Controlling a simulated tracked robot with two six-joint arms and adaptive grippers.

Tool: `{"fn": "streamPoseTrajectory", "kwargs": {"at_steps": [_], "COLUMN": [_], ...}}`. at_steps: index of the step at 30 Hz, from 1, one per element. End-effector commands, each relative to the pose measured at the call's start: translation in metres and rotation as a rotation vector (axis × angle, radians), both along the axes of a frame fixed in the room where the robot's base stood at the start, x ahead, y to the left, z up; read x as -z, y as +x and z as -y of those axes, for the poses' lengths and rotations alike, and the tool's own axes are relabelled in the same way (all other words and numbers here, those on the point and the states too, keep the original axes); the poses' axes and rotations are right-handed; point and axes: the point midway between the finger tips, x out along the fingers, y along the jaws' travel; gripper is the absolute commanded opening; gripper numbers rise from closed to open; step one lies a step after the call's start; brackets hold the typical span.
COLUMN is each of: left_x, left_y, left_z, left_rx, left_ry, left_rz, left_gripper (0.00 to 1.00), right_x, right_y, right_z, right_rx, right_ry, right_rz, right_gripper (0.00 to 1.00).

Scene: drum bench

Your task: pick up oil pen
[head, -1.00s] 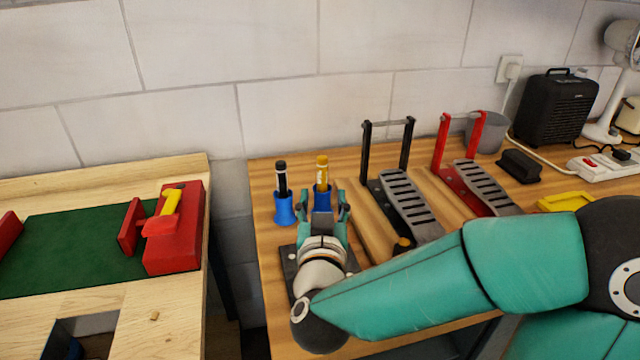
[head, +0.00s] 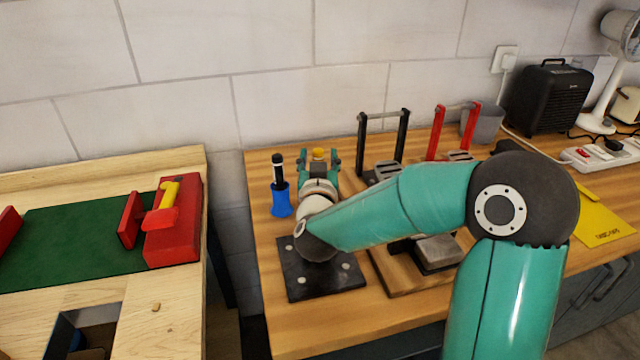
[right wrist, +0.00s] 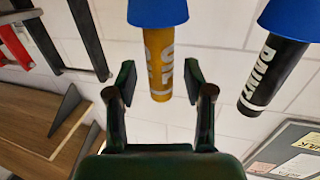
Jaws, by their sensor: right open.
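The oil pen (head: 319,154) is yellow and stands upright; only its top shows above my right gripper in the head view. In the right wrist view the oil pen (right wrist: 159,62) appears upside down, with "OIL" lettering, in a blue holder (right wrist: 157,12). My right gripper (head: 319,162) is open, its fingers on either side of the pen with gaps between. The open fingers (right wrist: 157,82) also show in the right wrist view. My left gripper is not in view.
A black paint pen (head: 278,170) stands in a blue holder (head: 281,200) just left. A dark plate (head: 312,285) lies under my wrist. Black (head: 361,137) and red (head: 437,132) pedal frames stand to the right. The wall is close behind.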

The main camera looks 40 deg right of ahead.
Motion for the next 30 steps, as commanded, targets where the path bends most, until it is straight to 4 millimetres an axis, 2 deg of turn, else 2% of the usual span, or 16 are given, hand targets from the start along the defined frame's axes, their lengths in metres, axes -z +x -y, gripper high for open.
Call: {"fn": "streamPoseTrajectory", "kwargs": {"at_steps": [7, 15, 25, 30], "left_x": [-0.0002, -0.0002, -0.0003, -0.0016], "left_y": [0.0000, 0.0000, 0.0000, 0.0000], "left_z": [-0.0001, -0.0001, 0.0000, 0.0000], "left_rx": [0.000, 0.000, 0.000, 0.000], "left_ry": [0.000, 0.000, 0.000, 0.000], "left_rz": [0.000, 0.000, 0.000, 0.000], "left_gripper": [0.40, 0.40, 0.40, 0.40], "right_x": [0.0001, 0.0000, -0.0007, -0.0071], "right_y": [0.0017, 0.0018, 0.0019, 0.0019], "right_z": [0.0010, 0.0006, 0.0005, 0.0007], "right_rx": [-0.001, -0.001, -0.001, 0.000], "right_ry": [0.000, 0.000, -0.001, -0.001], "right_rz": [0.000, 0.000, 0.001, 0.001], "right_gripper": [0.52, 0.07, 0.06, 0.06]}}
